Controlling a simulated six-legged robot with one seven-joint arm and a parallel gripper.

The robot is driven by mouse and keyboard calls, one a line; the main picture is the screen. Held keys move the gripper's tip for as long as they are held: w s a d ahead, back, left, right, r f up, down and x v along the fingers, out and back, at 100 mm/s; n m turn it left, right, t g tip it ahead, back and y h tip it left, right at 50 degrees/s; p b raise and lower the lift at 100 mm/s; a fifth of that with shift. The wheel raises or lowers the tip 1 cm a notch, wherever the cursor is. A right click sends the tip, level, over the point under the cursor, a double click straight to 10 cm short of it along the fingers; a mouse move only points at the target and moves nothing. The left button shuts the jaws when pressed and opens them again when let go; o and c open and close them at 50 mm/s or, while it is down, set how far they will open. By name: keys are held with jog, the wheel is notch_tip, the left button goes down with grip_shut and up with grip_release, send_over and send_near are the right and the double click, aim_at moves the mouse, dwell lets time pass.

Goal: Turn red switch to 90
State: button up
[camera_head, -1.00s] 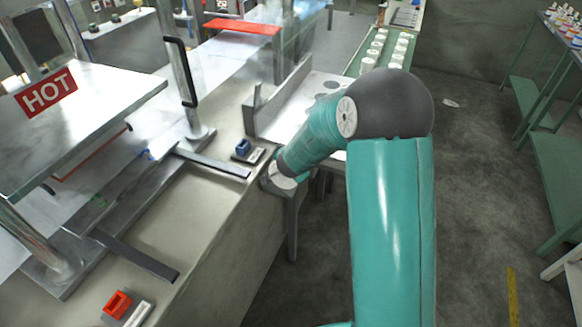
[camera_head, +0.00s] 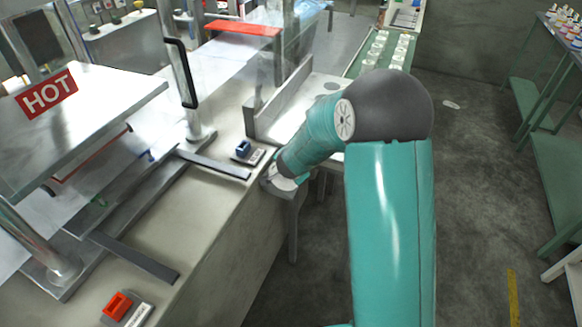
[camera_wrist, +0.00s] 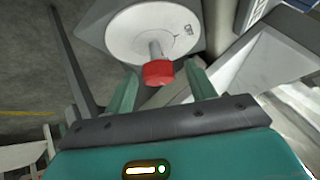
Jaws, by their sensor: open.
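In the wrist view, a red switch knob (camera_wrist: 158,72) stands on a short pale shaft in front of a round white dial (camera_wrist: 152,32). A small dark mark shows on the dial's right side, too small to read. My gripper (camera_wrist: 162,76) is open, with one teal finger on each side of the red knob. I cannot tell whether either finger touches it. In the head view, my arm's far end reaches the bench edge, and the fingers and knob are hidden there.
A separate red block-like switch (camera_head: 117,304) and a blue one (camera_head: 243,148) sit on the bench top. A press with a HOT sign (camera_head: 47,94) stands left. A green conveyor (camera_head: 357,66) carries several white round pieces. The floor at right is mostly clear.

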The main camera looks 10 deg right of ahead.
jog(key=v, duration=1.3)
jog(key=shift+s+r, duration=0.15)
jog(key=s+a+r+n+t+y, duration=0.1)
jog(key=s+a+r+n+y, duration=0.25)
jog(key=r, duration=0.35)
jog(key=s+a+r+n+t+y, duration=0.1)
jog(key=s+a+r+n+y, duration=0.15)
jog(key=s+r+n, duration=0.35)
jog(key=s+d+n+g+h, duration=0.1)
jog(key=s+d+g+h, duration=0.1)
jog(key=s, duration=0.6)
jog(key=s+d+r+n+g+h, duration=0.1)
jog(key=s+d+g+h, duration=0.1)
jog(key=s+d, duration=0.3)
jog(key=s, duration=0.4)
jog(key=shift+d+r, duration=0.3)
jog(key=shift+r, duration=0.05)
jog(key=shift+n, duration=0.25)
